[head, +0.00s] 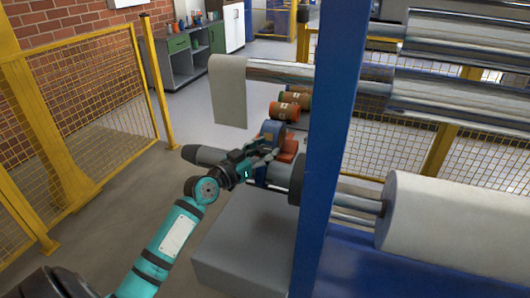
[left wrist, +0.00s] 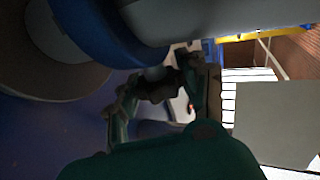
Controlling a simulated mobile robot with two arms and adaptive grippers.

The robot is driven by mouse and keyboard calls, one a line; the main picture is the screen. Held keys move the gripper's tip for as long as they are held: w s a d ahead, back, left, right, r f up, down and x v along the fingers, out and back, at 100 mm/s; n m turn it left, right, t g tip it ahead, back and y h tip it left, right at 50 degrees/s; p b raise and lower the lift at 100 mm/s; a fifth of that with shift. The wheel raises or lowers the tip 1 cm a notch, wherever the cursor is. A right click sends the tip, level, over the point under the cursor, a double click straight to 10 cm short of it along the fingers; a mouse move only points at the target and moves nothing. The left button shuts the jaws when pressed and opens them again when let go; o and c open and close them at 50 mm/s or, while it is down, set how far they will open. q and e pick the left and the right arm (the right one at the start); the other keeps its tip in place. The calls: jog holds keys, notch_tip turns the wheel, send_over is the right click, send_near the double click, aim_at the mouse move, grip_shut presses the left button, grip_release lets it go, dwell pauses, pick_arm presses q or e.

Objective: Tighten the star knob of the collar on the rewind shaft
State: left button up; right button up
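The grey rewind shaft (head: 205,154) runs left to right beside the blue upright in the head view, and it crosses the top of the left wrist view (left wrist: 215,14). The blue collar (left wrist: 105,38) sits around it. In the head view the collar (head: 262,181) is partly covered by my gripper. A dark star knob (left wrist: 156,88) on a grey stem sticks out from the collar. My left gripper (head: 268,145) is at the collar. In the left wrist view its fingers (left wrist: 158,86) lie on both sides of the knob and appear to touch it. My right gripper is not in view.
A blue upright (head: 338,130) of the machine stands close to the right of the gripper. A grey box (head: 240,245) is below the shaft. Yellow mesh fencing (head: 80,120) stands on the left, with open floor between.

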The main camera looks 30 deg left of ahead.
pick_arm(q)
jog(key=o, duration=0.5)
jog(key=shift+c, duration=0.2)
jog(key=s+a, duration=0.2)
jog(key=s, duration=1)
